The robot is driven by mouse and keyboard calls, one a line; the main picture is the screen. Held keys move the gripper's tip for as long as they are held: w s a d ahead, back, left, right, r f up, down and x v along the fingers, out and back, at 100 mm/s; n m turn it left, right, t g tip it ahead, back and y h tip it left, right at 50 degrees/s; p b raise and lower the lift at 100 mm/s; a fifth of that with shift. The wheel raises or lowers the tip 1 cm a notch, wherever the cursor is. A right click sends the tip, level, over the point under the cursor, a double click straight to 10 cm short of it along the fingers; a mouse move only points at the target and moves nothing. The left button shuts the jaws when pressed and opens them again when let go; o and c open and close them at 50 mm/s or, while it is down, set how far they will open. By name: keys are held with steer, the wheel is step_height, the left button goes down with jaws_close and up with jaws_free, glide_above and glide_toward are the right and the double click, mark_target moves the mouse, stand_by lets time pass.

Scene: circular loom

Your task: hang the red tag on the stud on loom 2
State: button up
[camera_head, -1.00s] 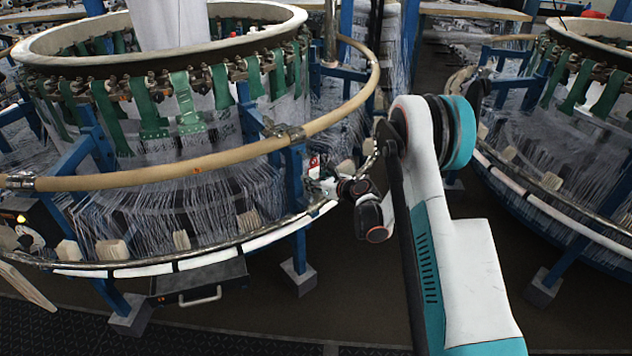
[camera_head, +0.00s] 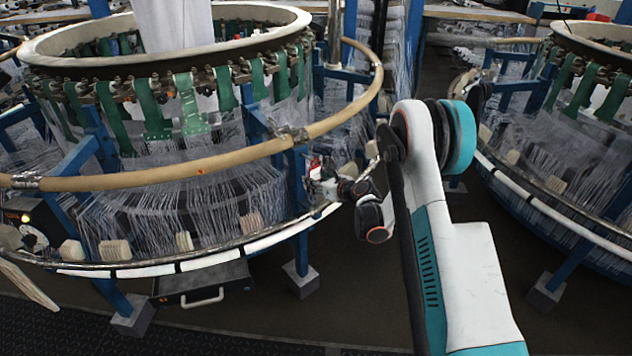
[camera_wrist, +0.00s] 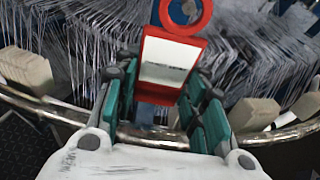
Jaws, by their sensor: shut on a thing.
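The red tag is a red frame around a white panel (camera_wrist: 165,60), with a red ring (camera_wrist: 186,12) at its far end. In the wrist view my gripper (camera_wrist: 163,88) has its teal-padded fingers on both sides of the tag's lower part and is shut on it. In the head view my gripper (camera_head: 324,184) is small, beside a blue post (camera_head: 298,180) of the left loom (camera_head: 215,165). A red and white patch there (camera_head: 315,166) looks like the tag. I cannot make out a stud in either view, nor which loom is loom 2.
A tan ring rail (camera_head: 150,177) and a lower metal rim with white strips (camera_head: 210,260) circle the left loom. Fine white threads (camera_wrist: 85,45) fill the space behind the tag. Another loom (camera_head: 560,190) stands at right; dark floor (camera_head: 400,290) lies between.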

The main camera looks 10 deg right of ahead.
steer(key=shift+f, duration=0.15)
steer(key=o, duration=1.2)
steer(key=shift+f, duration=0.1)
steer(key=shift+o, duration=0.2)
steer(key=v, duration=0.9)
steer(key=shift+f, duration=0.3)
steer(key=shift+s, duration=0.1)
